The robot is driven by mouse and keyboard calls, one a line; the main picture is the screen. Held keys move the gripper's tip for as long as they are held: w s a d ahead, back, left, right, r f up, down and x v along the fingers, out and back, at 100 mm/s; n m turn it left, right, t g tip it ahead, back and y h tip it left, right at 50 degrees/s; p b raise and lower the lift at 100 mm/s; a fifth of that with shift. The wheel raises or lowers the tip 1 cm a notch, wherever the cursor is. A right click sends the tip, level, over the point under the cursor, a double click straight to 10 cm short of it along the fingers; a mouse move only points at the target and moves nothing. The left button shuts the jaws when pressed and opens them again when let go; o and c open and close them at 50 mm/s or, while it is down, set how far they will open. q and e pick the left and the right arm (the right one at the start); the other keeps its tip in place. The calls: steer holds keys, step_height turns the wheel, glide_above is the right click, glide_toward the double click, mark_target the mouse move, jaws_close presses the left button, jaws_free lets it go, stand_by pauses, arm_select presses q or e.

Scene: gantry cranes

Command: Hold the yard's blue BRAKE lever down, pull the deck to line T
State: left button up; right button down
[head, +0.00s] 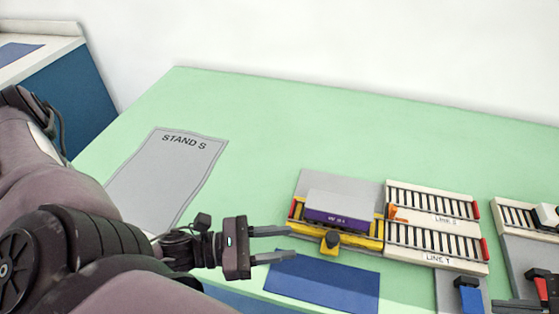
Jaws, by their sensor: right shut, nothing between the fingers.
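The yellow-edged deck (365,242) carries a purple wagon with a grey top (338,210). A dark knob on a yellow mount (331,242) is at its near side. The deck's right end looks roughly level with line T (430,240); exact alignment cannot be told. Line S (440,200) lies behind line T. The blue lever (468,294) stands on a grey plate at the front right. My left gripper (283,243) is open and empty, left of the knob and apart from it. My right gripper (515,303) shows only partly at the bottom right, shut, right of the blue lever.
A grey STAND S mat (172,170) lies at the left. A blue mat (322,282) lies in front of the deck. An orange piece (397,213) sits at the lines' left end. A red lever (541,289) and another track (517,215) are at the right. The green table behind is clear.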

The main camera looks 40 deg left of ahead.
steer(key=w+v, duration=0.1)
steer(key=v, duration=0.7)
steer(key=shift+w+b, duration=0.3)
steer(key=shift+b, duration=0.05)
steer(key=shift+a, duration=0.1)
